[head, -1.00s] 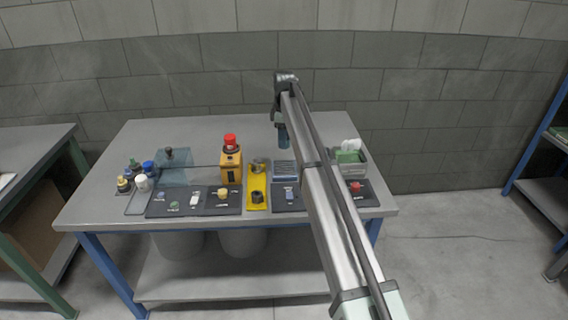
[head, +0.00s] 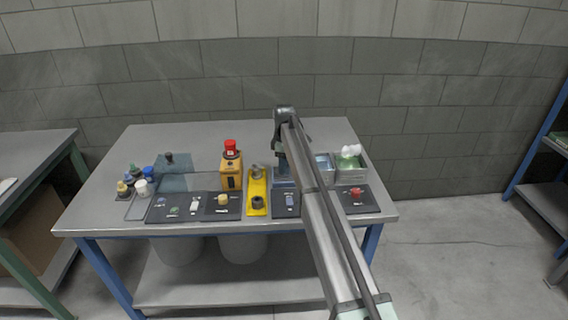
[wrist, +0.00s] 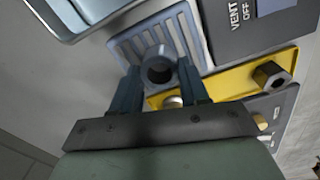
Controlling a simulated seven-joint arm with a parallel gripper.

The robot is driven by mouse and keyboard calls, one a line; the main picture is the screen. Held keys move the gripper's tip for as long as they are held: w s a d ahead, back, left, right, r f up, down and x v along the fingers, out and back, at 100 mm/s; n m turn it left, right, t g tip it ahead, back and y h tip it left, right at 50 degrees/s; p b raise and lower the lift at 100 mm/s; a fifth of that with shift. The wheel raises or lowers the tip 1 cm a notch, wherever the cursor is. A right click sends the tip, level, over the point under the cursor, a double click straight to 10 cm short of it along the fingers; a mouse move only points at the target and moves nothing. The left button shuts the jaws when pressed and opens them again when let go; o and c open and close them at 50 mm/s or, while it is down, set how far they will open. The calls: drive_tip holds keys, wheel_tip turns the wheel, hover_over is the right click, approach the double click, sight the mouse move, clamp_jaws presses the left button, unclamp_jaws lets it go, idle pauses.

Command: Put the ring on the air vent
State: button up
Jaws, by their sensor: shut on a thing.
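A grey ring (wrist: 160,68) with a dark round hole sits between the fingertips of my gripper (wrist: 159,84) in the wrist view. The gripper is shut on it. The air vent (wrist: 192,32) is a grey-blue slatted block directly behind the ring in that view; the ring covers part of the slats. In the head view my gripper (head: 282,160) is low over the vent (head: 284,183), and the ring cannot be made out there. I cannot tell whether the ring touches the slats.
A yellow plate (head: 257,185) with two fittings lies left of the vent. Further left stand an orange box (head: 231,175) with a red button and a bluish clear panel (head: 187,182). A bin (head: 350,175) stands at the right. Dark labelled panels (head: 352,205) line the front.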

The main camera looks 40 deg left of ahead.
drive_tip(key=shift+f, duration=0.1)
drive_tip(key=o, duration=1.1)
wheel_tip(320, 180, up, 12)
drive_tip(key=shift+r, duration=0.15)
